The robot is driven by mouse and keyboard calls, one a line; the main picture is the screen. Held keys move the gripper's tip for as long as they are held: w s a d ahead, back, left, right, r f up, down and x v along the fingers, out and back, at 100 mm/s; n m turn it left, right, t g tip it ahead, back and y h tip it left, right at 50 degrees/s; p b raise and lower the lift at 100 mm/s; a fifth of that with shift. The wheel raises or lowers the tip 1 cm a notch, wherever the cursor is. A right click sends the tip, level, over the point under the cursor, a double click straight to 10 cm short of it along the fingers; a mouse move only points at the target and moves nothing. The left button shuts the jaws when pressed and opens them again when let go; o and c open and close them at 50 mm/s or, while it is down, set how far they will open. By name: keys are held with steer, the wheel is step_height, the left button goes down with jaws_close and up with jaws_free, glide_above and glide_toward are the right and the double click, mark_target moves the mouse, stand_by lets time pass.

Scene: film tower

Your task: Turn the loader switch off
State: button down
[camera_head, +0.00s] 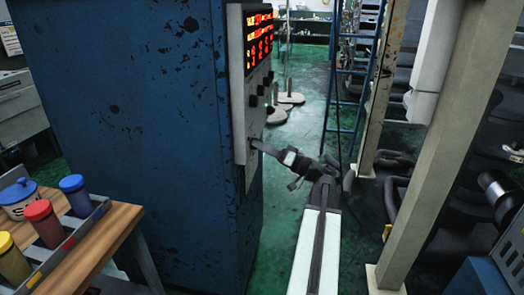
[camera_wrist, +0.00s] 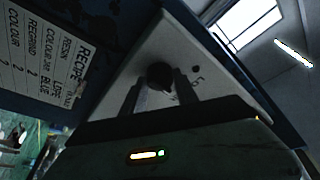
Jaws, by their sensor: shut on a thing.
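A grey control panel (camera_head: 238,90) is fixed to the side of the tall blue cabinet (camera_head: 125,110). It carries a lit red and yellow display (camera_head: 258,40) and several dark knobs (camera_head: 262,90) below it. My gripper (camera_head: 256,146) reaches the lower part of the panel from the right. In the wrist view my gripper (camera_wrist: 158,88) has its two fingers on either side of a round dark knob (camera_wrist: 160,73), shut on it. Lettering beside the knob is partly hidden, and the knob's setting cannot be read.
A wooden table (camera_head: 85,245) with a tray of coloured pots (camera_head: 42,222) stands at the lower left. A beige post (camera_head: 440,150) and dark machinery stand at the right. A blue ladder (camera_head: 350,90) is behind my arm. Green floor (camera_head: 305,120) is open beyond the panel.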

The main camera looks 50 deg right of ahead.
steer(key=shift+n, duration=0.7)
steer(key=c, duration=0.9)
jaws_free()
steer(key=shift+c, duration=0.2)
steer(key=b+v, duration=0.2)
steer(key=v, duration=0.5)
steer(key=shift+s+d+f, duration=0.2)
steer(key=shift+s, duration=0.05)
